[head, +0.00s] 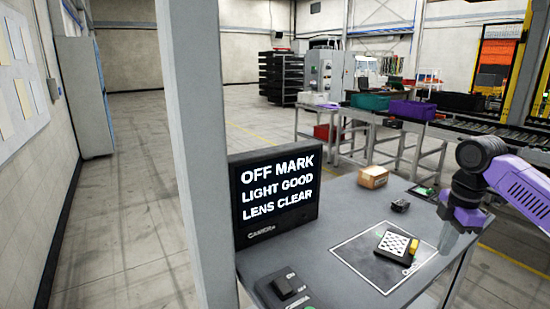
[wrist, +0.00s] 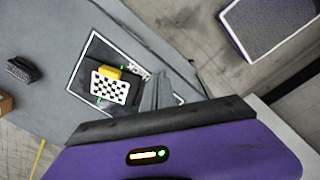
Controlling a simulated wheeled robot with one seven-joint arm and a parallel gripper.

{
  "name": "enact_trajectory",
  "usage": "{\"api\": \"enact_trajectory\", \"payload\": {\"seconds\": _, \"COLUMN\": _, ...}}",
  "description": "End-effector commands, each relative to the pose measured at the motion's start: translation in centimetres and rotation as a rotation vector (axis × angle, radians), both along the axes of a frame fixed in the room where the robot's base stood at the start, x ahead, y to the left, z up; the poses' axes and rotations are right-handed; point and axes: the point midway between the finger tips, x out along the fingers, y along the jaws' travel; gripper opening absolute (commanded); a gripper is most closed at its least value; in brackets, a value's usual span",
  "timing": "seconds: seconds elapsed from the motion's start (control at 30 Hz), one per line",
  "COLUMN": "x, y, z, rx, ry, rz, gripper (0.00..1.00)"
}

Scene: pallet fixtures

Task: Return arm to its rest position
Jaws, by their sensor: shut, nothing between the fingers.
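My arm, purple and dark grey, reaches in from the right edge of the head view. My gripper (head: 448,238) points down over the right side of the grey table, to the right of a checkered plate (head: 394,244). In the wrist view my gripper (wrist: 158,92) shows as narrow grey fingers, shut and empty. The plate, with a yellow block (wrist: 110,72) at its edge, lies inside a white-outlined dark square (wrist: 92,50) on the table. My gripper is apart from the plate.
A monitor (head: 275,195) reads "OFF MARK, LIGHT GOOD, LENS CLEAR". A cardboard box (head: 373,177) and a small black object (head: 400,206) sit on the table. A grey post (head: 195,150) stands left of the monitor. Benches with bins (head: 412,109) stand behind.

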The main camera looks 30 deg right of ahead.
Motion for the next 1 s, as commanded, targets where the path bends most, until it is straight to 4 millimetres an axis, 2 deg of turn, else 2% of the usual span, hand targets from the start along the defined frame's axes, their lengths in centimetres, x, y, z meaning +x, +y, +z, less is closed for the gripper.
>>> {"api": "enact_trajectory", "payload": {"seconds": 0.17, "x": 2.3, "y": -0.8, "z": 0.7, "rx": -0.044, "ry": -0.102, "rz": -0.068, "gripper": 0.0}}
{"api": "enact_trajectory", "payload": {"seconds": 0.33, "x": 5.7, "y": -1.5, "z": 2.5, "rx": -0.09, "ry": -0.263, "rz": -0.137, "gripper": 0.0}}
{"api": "enact_trajectory", "payload": {"seconds": 0.43, "x": 7.9, "y": -1.2, "z": 3.3, "rx": -0.094, "ry": -0.38, "rz": -0.181, "gripper": 0.0}}
{"api": "enact_trajectory", "payload": {"seconds": 0.53, "x": 10.8, "y": 0.0, "z": 4.0, "rx": -0.072, "ry": -0.517, "rz": -0.22, "gripper": 0.0}}
{"api": "enact_trajectory", "payload": {"seconds": 0.67, "x": 14.7, "y": 2.7, "z": 5.1, "rx": -0.01, "ry": -0.709, "rz": -0.269, "gripper": 0.0}}
{"api": "enact_trajectory", "payload": {"seconds": 0.8, "x": 18.7, "y": 7.1, "z": 6.5, "rx": 0.11, "ry": -0.931, "rz": -0.332, "gripper": 0.0}}
{"api": "enact_trajectory", "payload": {"seconds": 0.9, "x": 20.7, "y": 10.6, "z": 7.8, "rx": 0.222, "ry": -1.089, "rz": -0.389, "gripper": 0.0}}
{"api": "enact_trajectory", "payload": {"seconds": 1.0, "x": 21.8, "y": 14.0, "z": 8.8, "rx": 0.339, "ry": -1.227, "rz": -0.451, "gripper": 0.0}}
